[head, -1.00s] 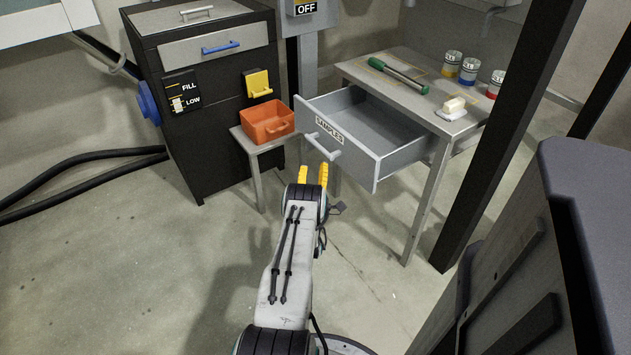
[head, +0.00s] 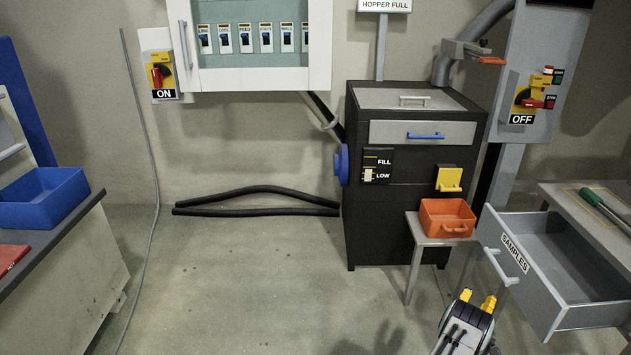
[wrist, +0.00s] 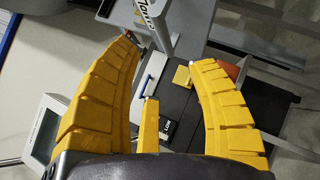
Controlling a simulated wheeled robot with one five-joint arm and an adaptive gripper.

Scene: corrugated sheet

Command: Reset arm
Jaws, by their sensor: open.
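My gripper (head: 478,301) shows at the lower right of the head view, its yellow fingertips pointing away from me, in front of the open drawer labelled SAMPLES (head: 555,270). The drawer's pale handle and label show just beyond the fingertips in the wrist view. The drawer stands pulled out and looks empty inside. I cannot tell from these views whether a finger touches the drawer handle (head: 506,268).
A black hopper cabinet (head: 392,225) stands in the middle, with an orange bin (head: 447,217) on a small stand (head: 417,236) beside it. A blue bin (head: 44,198) sits on the left bench. Black hoses (head: 255,198) lie along the wall. The floor at centre is clear.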

